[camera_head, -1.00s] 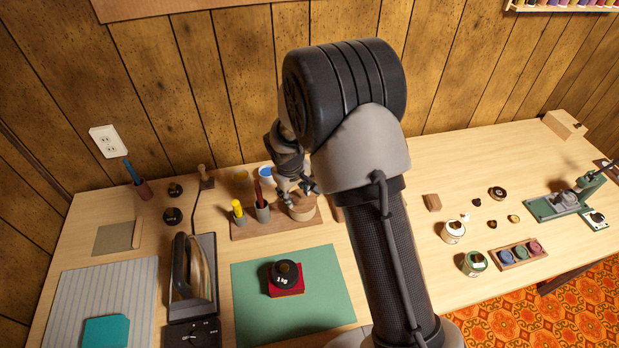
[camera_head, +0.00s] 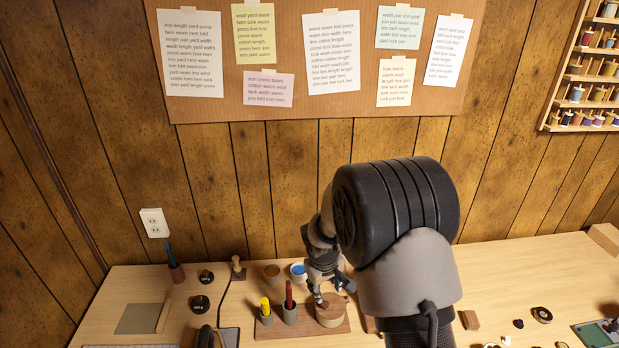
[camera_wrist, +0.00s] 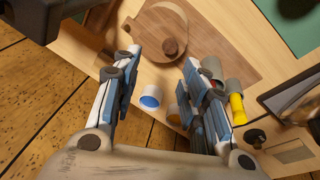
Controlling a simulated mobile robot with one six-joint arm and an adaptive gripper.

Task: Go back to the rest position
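My gripper (camera_head: 331,292) is in the head view just above and behind a round wooden lidded pot (camera_head: 331,312) on a small wooden board (camera_head: 275,330). In the wrist view my gripper (camera_wrist: 158,88) has its two fingers spread wide apart with nothing between them touching either pad. My arm hides part of the table right of the board.
A blue-topped cup (camera_head: 298,272) stands behind the board. A yellow marker (camera_head: 265,308) and a red marker (camera_head: 289,292) stand in holders on it. The wood-panelled wall, with its corkboard (camera_head: 300,110), rises close behind the table.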

